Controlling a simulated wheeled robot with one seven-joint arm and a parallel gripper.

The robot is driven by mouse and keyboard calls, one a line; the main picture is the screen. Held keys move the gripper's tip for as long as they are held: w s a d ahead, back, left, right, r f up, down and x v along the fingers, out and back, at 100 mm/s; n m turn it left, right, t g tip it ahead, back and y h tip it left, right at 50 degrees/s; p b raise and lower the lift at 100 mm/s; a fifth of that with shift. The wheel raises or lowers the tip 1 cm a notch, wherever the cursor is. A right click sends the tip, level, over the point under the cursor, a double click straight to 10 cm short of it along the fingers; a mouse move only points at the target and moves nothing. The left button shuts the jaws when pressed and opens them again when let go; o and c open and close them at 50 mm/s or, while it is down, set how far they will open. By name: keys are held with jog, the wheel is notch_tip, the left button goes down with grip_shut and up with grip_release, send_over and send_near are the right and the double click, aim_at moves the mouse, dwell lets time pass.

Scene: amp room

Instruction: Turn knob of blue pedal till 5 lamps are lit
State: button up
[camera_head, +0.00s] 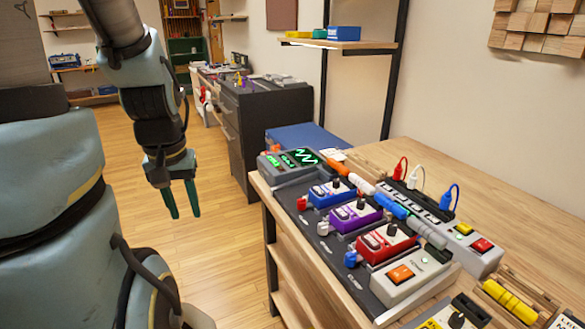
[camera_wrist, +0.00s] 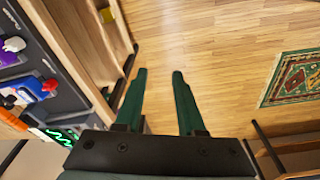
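The blue pedal (camera_head: 330,194) sits on the dark pedalboard (camera_head: 326,243), between the grey unit with the green display and the purple pedal. Its dark knob (camera_head: 335,182) shows on top; I cannot make out any lit lamps on it. In the wrist view the blue pedal (camera_wrist: 29,90) is at the left edge, with a red plug beside it. My gripper (camera_head: 182,214) hangs over the floor, left of the table and apart from the pedals. Its green fingers (camera_wrist: 160,75) are spread with nothing between them.
A purple pedal (camera_head: 355,214) and a red pedal (camera_head: 386,243) stand nearer on the board. A grey display unit (camera_head: 288,165) is at its far end. A power strip with upright coloured plugs (camera_head: 416,208) runs behind. The floor (camera_head: 225,235) left of the table is clear.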

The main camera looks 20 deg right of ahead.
jog(key=shift+o, duration=0.4)
jog(key=shift+o, duration=0.7)
jog(key=shift+w+d, duration=0.15)
jog(key=shift+d, duration=0.05)
jog(key=shift+o, duration=0.4)
jog(key=w+d+r+m, duration=0.1)
jog(key=w+d+m, duration=0.1)
jog(key=w+d, duration=0.3)
jog(key=d, duration=0.4)
jog(key=shift+w+d+m+t+h+b, duration=0.2)
jog(key=shift+w+m+t+h+b, duration=0.1)
jog(key=shift+w+t+b, duration=0.1)
jog(key=m+t+h, duration=0.1)
jog(key=m+h, duration=0.1)
jog(key=m, duration=0.3)
send_near(336, 181)
jog(key=p+x, duration=0.1)
jog(key=x, duration=0.7)
jog(key=shift+f, duration=0.3)
jog(key=shift+c, duration=0.3)
grip_shut()
